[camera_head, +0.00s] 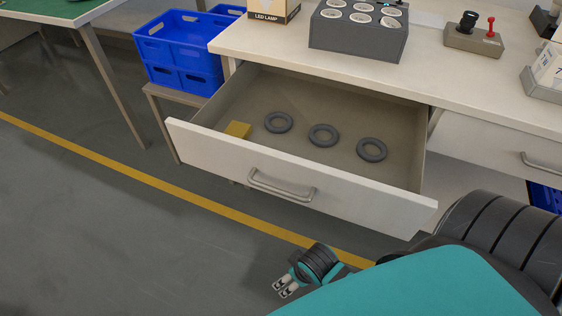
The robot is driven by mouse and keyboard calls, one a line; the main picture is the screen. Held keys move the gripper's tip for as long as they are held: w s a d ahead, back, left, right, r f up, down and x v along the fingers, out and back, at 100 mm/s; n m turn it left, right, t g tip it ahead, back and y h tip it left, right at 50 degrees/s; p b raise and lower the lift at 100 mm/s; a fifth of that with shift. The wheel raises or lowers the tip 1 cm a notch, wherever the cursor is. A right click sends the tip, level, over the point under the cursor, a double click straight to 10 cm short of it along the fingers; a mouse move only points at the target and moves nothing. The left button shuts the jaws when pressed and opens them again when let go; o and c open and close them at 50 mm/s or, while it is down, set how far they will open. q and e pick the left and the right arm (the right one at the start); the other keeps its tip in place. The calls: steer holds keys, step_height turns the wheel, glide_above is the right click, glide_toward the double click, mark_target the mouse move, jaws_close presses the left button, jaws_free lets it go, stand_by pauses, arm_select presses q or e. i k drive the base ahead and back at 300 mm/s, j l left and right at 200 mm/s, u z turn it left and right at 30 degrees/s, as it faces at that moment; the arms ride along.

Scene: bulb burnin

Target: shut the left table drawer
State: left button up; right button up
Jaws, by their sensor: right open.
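The left table drawer (292,180) is pulled out from under the white worktop (270,43). Its inside shows several grey rings, three of them in a row, and a yellow block (238,129) at the left. A metal bar handle (282,187) is on its front panel. My right gripper (285,287) is low in front of the drawer, below and apart from the handle, with its fingers open and empty. My left gripper is out of the picture.
A blue crate (178,48) stands on a low stand left of the drawer. On the worktop are a grey socket block (356,42), a lamp box (272,10) and a switch box (474,38). A second drawer (500,143) is shut at the right. The floor in front is clear.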

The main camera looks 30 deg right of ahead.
mark_target(385, 197)
steer(key=z, duration=0.85)
steer(key=k+j+u, duration=0.2)
